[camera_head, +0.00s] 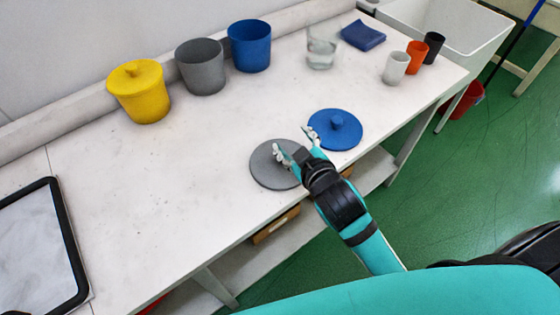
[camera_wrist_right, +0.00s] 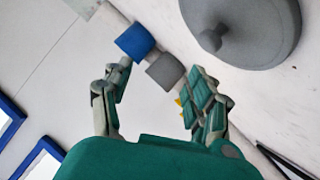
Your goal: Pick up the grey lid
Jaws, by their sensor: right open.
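The grey lid (camera_head: 263,172) lies flat near the front edge of the white table. In the right wrist view the grey lid (camera_wrist_right: 257,42) is at the top right, with its round knob showing, to the right of my fingers. My right gripper (camera_head: 294,143) is open and empty, over the right part of the lid, hiding some of it in the head view. In the right wrist view my right gripper (camera_wrist_right: 158,75) has its fingers spread apart, with the knob outside them. I cannot tell its height above the lid. My left gripper is not in view.
A blue lid (camera_head: 345,136) lies just right of the grey lid. At the back stand a lidded yellow pot (camera_head: 142,100), a grey pot (camera_head: 201,72) and a blue pot (camera_head: 249,50). Small cups (camera_head: 396,68) and a glass (camera_head: 321,55) stand at the right. The table's middle-left is clear.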

